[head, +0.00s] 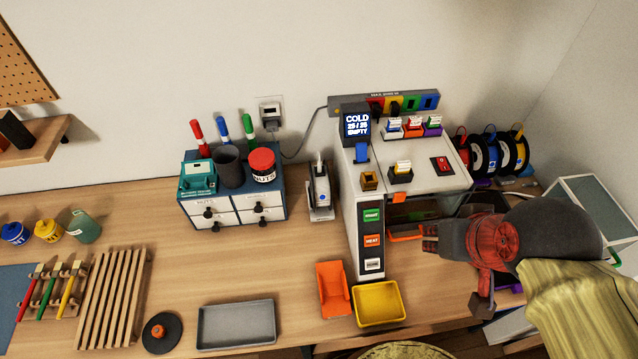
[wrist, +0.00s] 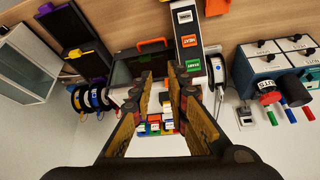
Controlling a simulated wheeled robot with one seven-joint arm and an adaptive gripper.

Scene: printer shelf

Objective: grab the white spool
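Several dark-rimmed spools (head: 485,155) with pale hubs stand in a row at the right of the printer, with red, blue and yellow parts on them. I cannot tell which, if any, is the white spool. The row also shows at the left in the wrist view (wrist: 90,97), where the scene appears upside down. My gripper (head: 430,240) is in front of the printer, pointing left, below the spool row in the picture and apart from it. In the wrist view my gripper (wrist: 160,88) has its fingers spread, with nothing held between them.
The white printer (head: 418,172) stands left of the spools, with buttons on its front column. A glass-sided box (head: 590,200) is at the right, near my arm.

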